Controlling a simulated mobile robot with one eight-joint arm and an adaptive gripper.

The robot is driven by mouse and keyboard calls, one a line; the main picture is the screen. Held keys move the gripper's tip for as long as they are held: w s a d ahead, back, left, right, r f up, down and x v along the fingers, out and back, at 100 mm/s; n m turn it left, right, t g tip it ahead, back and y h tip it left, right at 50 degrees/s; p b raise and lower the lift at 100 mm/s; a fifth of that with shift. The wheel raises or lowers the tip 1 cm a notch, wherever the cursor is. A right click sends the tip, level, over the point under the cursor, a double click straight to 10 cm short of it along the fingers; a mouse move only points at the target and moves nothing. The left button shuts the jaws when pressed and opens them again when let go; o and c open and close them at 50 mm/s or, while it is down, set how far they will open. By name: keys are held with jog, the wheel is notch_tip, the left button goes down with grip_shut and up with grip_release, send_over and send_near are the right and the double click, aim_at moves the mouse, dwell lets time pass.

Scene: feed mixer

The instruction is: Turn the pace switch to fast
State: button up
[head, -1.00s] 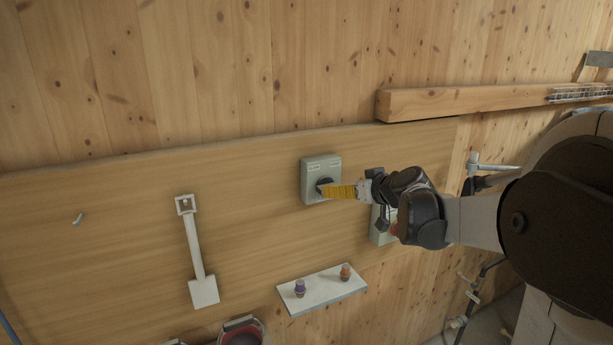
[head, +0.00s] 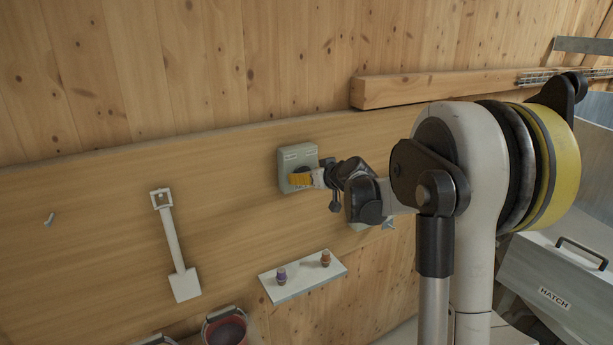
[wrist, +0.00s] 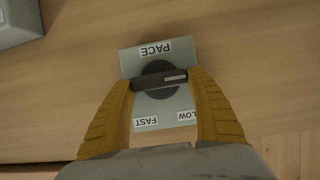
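The pace switch (head: 298,158) is a grey-green box on the wooden board. In the wrist view the pace switch (wrist: 155,62) appears upside down, with a PACE label, a FAST label (wrist: 146,122) at lower left and a SLOW label (wrist: 188,117) partly covered by a finger. Its dark round knob (wrist: 160,93) has a bar handle lying nearly level, with a white mark toward its right end. My gripper (wrist: 162,77) has its yellow fingers spread, one at each end of the bar. Contact is unclear. My gripper also covers part of the knob in the head view (head: 291,180).
Below the switch, a white shelf (head: 305,279) holds a purple-topped and an orange-topped piece. A white scoop-like tool (head: 174,245) hangs at left. A second box (wrist: 14,22) is close by. A wooden beam (head: 430,90) runs above; a HATCH box (head: 553,285) stands right.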

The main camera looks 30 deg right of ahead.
jog(key=c, duration=0.5)
jog(key=shift+f+b, duration=0.1)
jog(key=shift+b, duration=0.25)
jog(key=shift+d+f+m+y+b, duration=0.1)
jog(key=shift+d+m+y+b, duration=0.1)
jog(key=shift+m+y+b, duration=0.9)
jog(key=m+y+b, duration=0.1)
jog(key=m+b, duration=0.2)
jog(key=shift+d+f+y, duration=0.1)
jog(key=shift+y, duration=0.2)
jog(key=m+t+y+b, duration=0.1)
jog(key=m+y+b, duration=0.1)
jog(key=m+b, duration=0.2)
jog(key=shift+f, duration=0.15)
jog(key=shift+m+t+y+b, duration=0.4)
jog(key=shift+m+b, duration=0.3)
jog(key=shift+m, duration=0.35)
jog(key=shift+m+t+y+b, duration=0.2)
jog(key=shift+m+t+b, duration=0.4)
jog(key=shift+m, duration=0.45)
